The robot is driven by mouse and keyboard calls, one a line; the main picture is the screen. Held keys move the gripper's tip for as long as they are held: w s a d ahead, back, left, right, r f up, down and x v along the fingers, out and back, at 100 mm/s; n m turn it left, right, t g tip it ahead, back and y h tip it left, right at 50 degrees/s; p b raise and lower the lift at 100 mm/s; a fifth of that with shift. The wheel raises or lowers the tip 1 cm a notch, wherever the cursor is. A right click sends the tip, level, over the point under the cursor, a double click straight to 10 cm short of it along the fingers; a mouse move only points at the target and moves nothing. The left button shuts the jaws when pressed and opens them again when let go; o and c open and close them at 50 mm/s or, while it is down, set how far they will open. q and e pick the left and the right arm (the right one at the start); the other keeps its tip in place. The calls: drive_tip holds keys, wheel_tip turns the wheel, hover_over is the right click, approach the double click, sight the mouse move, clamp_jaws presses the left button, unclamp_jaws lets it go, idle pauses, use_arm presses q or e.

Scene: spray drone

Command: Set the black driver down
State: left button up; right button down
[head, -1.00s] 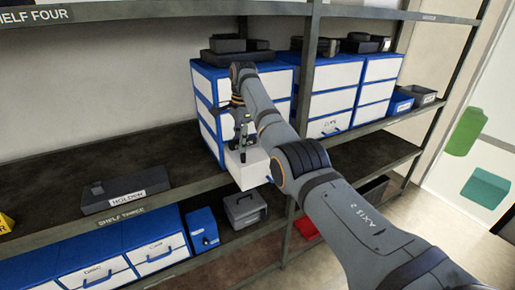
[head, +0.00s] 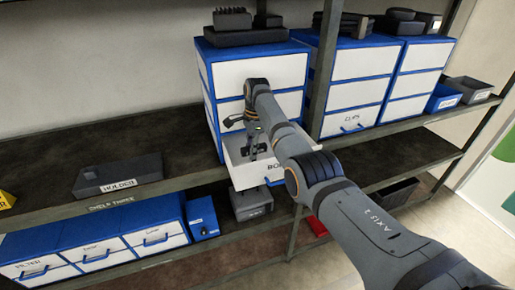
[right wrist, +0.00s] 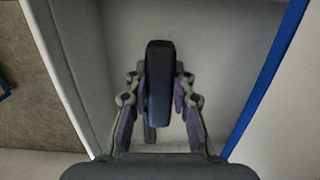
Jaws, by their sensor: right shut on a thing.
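My right gripper (head: 252,156) reaches down over the pulled-out white drawer (head: 277,169) of the blue cabinet (head: 212,110). In the right wrist view, the right gripper (right wrist: 160,98) is shut on the black driver (right wrist: 159,70), a dark, rounded, elongated piece between the two fingers. The drawer's grey floor (right wrist: 222,75) lies beyond it. Small dark shapes show around the fingers in the head view, and I cannot tell which is the driver. Whether the driver touches the drawer floor is unclear. My left gripper is not in view.
A dark holder box (head: 118,176) sits on the shelf to the left, with bare shelf between it and the cabinet. A shelf post (head: 322,85) stands just right of the cabinet. A grey case (head: 251,203) is on the shelf below. Black items (head: 236,27) top the cabinet.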

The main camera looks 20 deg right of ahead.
drive_tip(key=c, duration=1.6)
unclamp_jaws()
drive_tip(key=shift+s+d+f, duration=0.1)
drive_tip(key=shift+s+d, duration=0.05)
drive_tip(key=shift+d, duration=0.2)
drive_tip(key=shift+o, duration=1.1)
drive_tip(key=shift+s+a, duration=0.15)
drive_tip(key=shift+a, duration=0.1)
drive_tip(key=shift+o, duration=1.2)
drive_tip(key=shift+a+r, duration=0.15)
drive_tip(key=shift+a, duration=0.4)
drive_tip(key=shift+a+r, duration=0.15)
drive_tip(key=shift+a, duration=0.4)
drive_tip(key=shift+d, duration=0.45)
drive_tip(key=r+b, duration=0.1)
drive_tip(key=d+r+b, duration=0.1)
drive_tip(key=shift+r, duration=0.35)
wheel_tip(320, 180, up, 4)
drive_tip(key=shift+a+r+b, duration=0.15)
drive_tip(key=shift+b, duration=0.75)
use_arm(q)
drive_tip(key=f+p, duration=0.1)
drive_tip(key=p, duration=0.1)
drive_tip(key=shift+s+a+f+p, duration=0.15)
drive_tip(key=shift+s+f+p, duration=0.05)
drive_tip(key=shift+p, duration=0.1)
use_arm(e)
drive_tip(key=r, duration=0.5)
drive_tip(key=shift+d, duration=0.3)
drive_tip(key=shift+a+f, duration=0.1)
